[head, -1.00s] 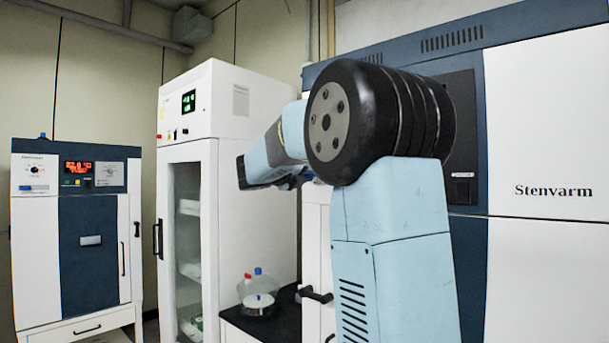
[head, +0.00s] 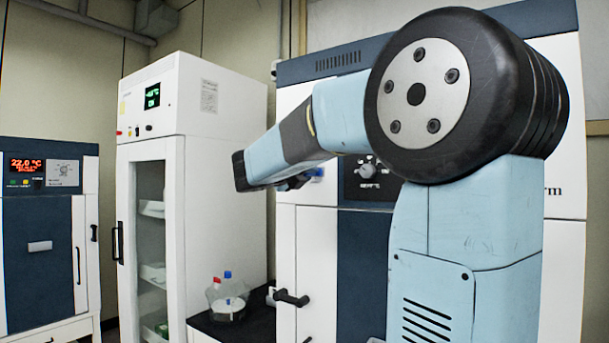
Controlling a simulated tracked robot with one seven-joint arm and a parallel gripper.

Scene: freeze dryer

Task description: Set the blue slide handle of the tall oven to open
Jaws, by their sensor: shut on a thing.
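The tall oven (head: 310,255) is the large white and navy cabinet behind my arm; only "rm" of its lettering shows. A small blue part, seemingly the blue slide handle (head: 317,172), shows on its white front, left of the black control panel. My gripper (head: 297,182) is at that blue part, shut, mostly hidden behind my wrist. Only a dark bit of it shows, so the exact contact and the handle's position cannot be read. My arm covers much of the oven's upper right front.
A black door handle (head: 291,298) sticks out below. A glass-door cabinet (head: 225,150) and a smaller oven (head: 45,245) stand left. Bottles (head: 228,300) stand on a dark counter.

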